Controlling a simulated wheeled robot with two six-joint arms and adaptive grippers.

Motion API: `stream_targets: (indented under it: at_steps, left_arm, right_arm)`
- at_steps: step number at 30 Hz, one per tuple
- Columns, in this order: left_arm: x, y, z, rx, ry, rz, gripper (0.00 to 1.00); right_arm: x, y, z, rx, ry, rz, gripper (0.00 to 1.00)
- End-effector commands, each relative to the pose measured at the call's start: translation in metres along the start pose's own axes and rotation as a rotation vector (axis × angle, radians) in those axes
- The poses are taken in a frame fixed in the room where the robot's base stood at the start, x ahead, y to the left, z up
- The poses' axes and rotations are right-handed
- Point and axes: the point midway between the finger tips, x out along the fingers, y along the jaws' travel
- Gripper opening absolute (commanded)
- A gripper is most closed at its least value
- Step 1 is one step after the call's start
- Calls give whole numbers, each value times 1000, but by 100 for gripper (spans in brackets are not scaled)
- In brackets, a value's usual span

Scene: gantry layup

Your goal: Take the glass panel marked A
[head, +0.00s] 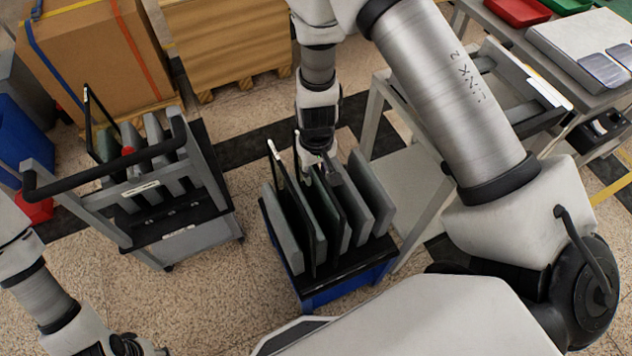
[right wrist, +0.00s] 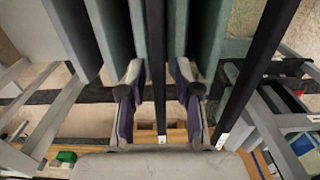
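Several upright panels stand in slots of a blue-based rack (head: 345,284), some thick and grey-green, some thin with dark edges. I cannot read a letter A on any of them. My right gripper (head: 318,165) points down at the rack's top edges. In the right wrist view my right gripper (right wrist: 158,85) is open, its two fingers on either side of a thin dark-edged panel (right wrist: 157,40), with gaps showing on both sides. A small pale tag shows on that panel's end. My left gripper (head: 118,346) is at the lower left, partly cut off, its fingers unclear.
A grey cart (head: 190,235) with a black handle holds more panels to the left. A grey frame stand (head: 372,115) is close to the rack's right. Cardboard boxes (head: 95,50) stand behind, and a work table with trays (head: 520,10) is at the upper right.

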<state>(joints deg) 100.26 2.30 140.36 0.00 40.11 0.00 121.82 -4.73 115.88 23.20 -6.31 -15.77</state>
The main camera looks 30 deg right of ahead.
Motion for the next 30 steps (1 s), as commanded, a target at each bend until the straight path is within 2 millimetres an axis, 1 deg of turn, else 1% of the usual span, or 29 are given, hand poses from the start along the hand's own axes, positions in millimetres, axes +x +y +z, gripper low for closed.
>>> stream_targets:
  at_steps: [1,2,3,4,16,20,23,26,29,30]
  left_arm:
    - [0,0,0,0,0,0,40]
    - [0,0,0,0,0,0,40]
    - [0,0,0,0,0,0,40]
    - [0,0,0,0,0,0,40]
    - [0,0,0,0,0,0,40]
    - [-2,0,0,0,0,0,40]
    - [-4,0,0,0,0,0,40]
    - [-7,0,0,0,0,0,40]
    - [-9,0,0,0,0,0,40]
    - [-10,0,0,0,0,0,40]
  right_arm:
    - [0,0,0,0,0,0,32]
    - [0,0,0,0,0,0,22]
    - [0,0,0,0,0,0,8]
    - [0,0,0,0,0,0,0]
    - [-1,0,0,0,1,0,0]
    - [-7,0,-1,0,2,-1,0]
    - [-16,0,-1,0,2,-1,0]
    - [-33,0,-1,-1,4,0,0]
    - [-55,0,-2,-1,6,-1,0]
    - [-66,0,-2,-1,6,0,0]
